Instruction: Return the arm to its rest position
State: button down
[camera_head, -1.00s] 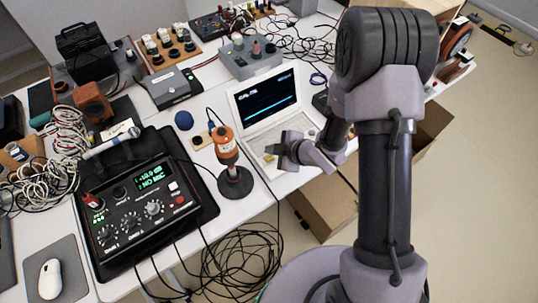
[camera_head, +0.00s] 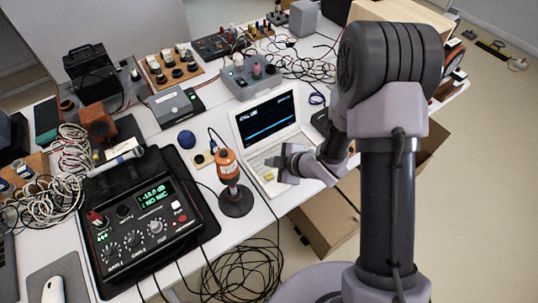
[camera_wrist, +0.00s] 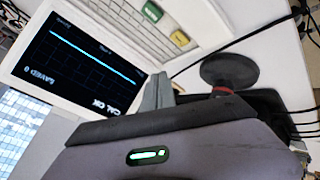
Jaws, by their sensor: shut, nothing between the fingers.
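My gripper (camera_head: 283,165) is shut and empty. It is over the front edge of the open white laptop (camera_head: 290,148), right of the orange microphone-like device (camera_head: 227,165) on its round black stand (camera_head: 236,201). I cannot tell how high it is above the keyboard. My arm is bent, with its elbow high at the right of the head view. In the wrist view, my gripper (camera_wrist: 158,92) shows as a grey tip beside the laptop (camera_wrist: 108,25), whose screen reads "CAL OK". The round black stand (camera_wrist: 229,71) is just right of the tip.
A black mixer (camera_head: 150,222) with a lit display lies on a dark mat at the left. A white mouse (camera_head: 53,291) is at the lower left. Loose cables (camera_head: 245,270) hang at the table's front edge. An open cardboard box (camera_head: 325,225) stands on the floor below my arm.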

jog(key=d+r+m+t+h, duration=0.1)
jog(key=d+r+m+h, duration=0.2)
jog(key=d+r+m, duration=0.45)
jog(key=d+r+m+t+h, duration=0.1)
jog(key=d+r+m+h, duration=0.2)
jog(key=r, duration=0.7)
jog(key=s+d+r+m+g+h, duration=0.1)
jog(key=s+d+r+m, duration=0.3)
jog(key=s+r+m, duration=0.55)
jog(key=s+a+r+m+y, duration=0.1)
jog(key=s+a, duration=0.1)
jog(key=s, duration=0.4)
jog(key=s+a+r+m+g+y, duration=0.1)
jog(key=s+a, duration=0.2)
jog(key=s, duration=0.4)
jog(key=shift+m+g, duration=0.3)
